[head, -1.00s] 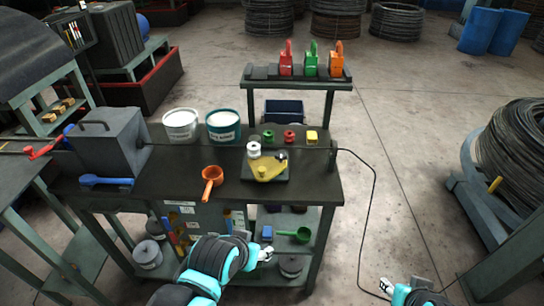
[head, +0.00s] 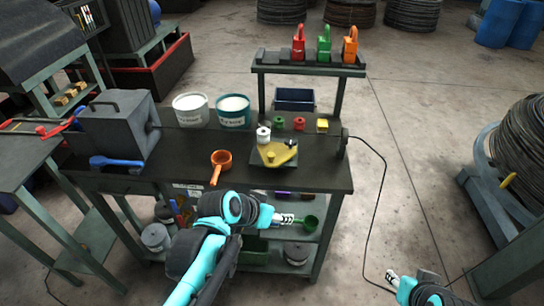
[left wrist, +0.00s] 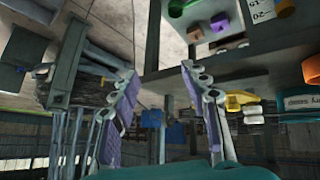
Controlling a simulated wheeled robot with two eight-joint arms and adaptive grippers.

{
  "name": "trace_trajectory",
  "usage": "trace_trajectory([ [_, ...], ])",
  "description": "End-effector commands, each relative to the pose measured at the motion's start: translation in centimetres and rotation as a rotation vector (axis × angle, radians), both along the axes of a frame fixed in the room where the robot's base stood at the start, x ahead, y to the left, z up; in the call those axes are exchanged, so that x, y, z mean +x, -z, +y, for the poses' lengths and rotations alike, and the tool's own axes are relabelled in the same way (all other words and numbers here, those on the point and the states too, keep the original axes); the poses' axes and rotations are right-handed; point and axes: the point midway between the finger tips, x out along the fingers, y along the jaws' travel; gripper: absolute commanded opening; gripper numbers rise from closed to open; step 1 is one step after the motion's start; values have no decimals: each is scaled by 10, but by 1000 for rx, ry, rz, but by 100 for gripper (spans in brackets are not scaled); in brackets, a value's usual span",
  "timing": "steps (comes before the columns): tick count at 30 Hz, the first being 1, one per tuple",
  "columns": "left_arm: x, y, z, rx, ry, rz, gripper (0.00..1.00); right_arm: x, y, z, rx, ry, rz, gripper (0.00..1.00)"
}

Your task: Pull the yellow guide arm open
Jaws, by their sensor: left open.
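The yellow guide arm (head: 279,153) lies on a dark square base plate (head: 259,162) at the front right of the dark workbench. A white roller (head: 263,134) stands at its left end and a black knob (head: 290,143) is at its right end. My left gripper (head: 298,220) is in front of the bench, below and apart from the guide arm. Its two purple-padded fingers (left wrist: 165,105) stand wide apart with nothing between them. A yellow part (left wrist: 240,100), probably the guide arm, shows beyond the right finger. My right gripper (head: 392,279) hangs low at the right, its fingers too small to judge.
Two buckets (head: 232,111) and a grey box (head: 117,128) stand further left. Green, red and yellow small parts (head: 300,124) sit behind the plate. A green scoop (head: 310,223) is on the lower shelf.

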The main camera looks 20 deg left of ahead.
Motion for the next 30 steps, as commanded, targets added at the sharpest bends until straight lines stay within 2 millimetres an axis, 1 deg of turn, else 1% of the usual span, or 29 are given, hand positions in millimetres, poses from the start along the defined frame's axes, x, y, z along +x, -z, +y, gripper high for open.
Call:
trace_trajectory([
  [1,20,5,4,-37,23,-32,46,0,6,0,0,0,0,40],
  [4,55,7,10,-105,94,-127,46,0,12,0,0,0,0,40],
  [7,88,7,25,-157,150,-254,46,0,18,0,0,0,0,40],
  [9,109,7,41,-182,181,-359,46,0,23,0,0,0,0,40],
  [11,123,7,57,-193,199,-458,46,0,26,0,0,0,0,40],
  [12,131,7,68,-197,209,-522,46,0,28,0,0,0,0,40],
  [15,144,6,97,-189,217,-673,46,0,33,0,0,0,0,40],
  [18,149,6,119,-172,216,-789,46,0,35,0,0,0,0,40],
  [21,151,5,132,-156,213,-858,46,0,36,0,0,0,0,40],
  [25,156,4,135,-149,213,-890,46,0,38,0,0,0,0,40],
  [30,177,5,121,-149,216,-890,46,0,44,0,0,0,0,40],
])
